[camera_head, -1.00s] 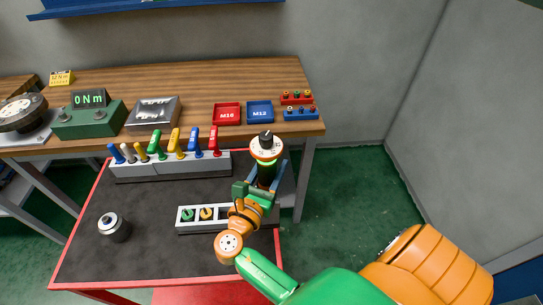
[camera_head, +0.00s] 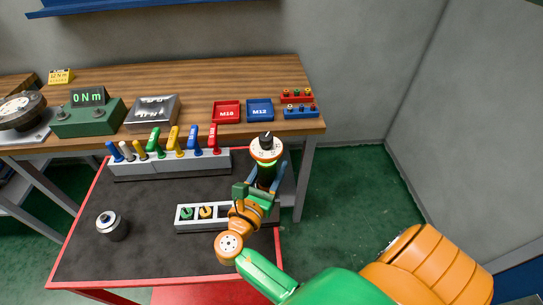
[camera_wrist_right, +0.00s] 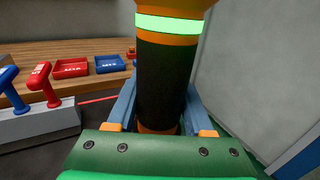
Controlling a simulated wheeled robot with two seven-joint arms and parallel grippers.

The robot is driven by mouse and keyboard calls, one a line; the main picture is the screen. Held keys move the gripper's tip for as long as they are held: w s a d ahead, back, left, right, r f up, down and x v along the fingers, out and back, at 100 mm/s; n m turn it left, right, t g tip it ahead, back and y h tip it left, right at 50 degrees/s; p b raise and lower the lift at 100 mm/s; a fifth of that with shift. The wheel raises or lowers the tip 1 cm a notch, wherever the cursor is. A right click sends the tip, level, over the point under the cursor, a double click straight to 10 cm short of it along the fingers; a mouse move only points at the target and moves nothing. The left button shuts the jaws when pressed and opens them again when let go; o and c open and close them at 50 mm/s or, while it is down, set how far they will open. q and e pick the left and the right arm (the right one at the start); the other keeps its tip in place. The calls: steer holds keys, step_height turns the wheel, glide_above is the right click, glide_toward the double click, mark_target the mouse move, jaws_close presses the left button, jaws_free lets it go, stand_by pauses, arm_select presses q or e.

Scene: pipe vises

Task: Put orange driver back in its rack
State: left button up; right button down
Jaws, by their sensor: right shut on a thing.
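The orange driver (camera_head: 267,149) has a dark cylindrical body, orange collars, a glowing green ring and a pale dial with a black knob on top. My right gripper (camera_head: 267,180) is shut on its dark body and holds it about upright above the right side of the cart. In the right wrist view the driver (camera_wrist_right: 167,75) stands between the two blue-grey fingers; its lower end is hidden behind the gripper. A pale rack (camera_head: 183,227) with a green and an orange round piece in its recesses lies below, its right part covered by my arm. My left gripper is out of view.
A long grey rack (camera_head: 150,170) with several coloured handles stands along the cart's back. A dark cylinder (camera_head: 112,228) stands at the left. The dark cart top (camera_head: 150,255) is clear at the front. The wooden bench (camera_head: 200,85) behind holds red and blue trays.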

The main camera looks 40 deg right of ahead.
steer(key=shift+f+b, duration=1)
steer(key=shift+f, duration=0.3)
stand_by(0.9)
steer(key=shift+s+f, duration=0.1)
stand_by(0.7)
steer(key=shift+c, duration=1.1)
jaws_free()
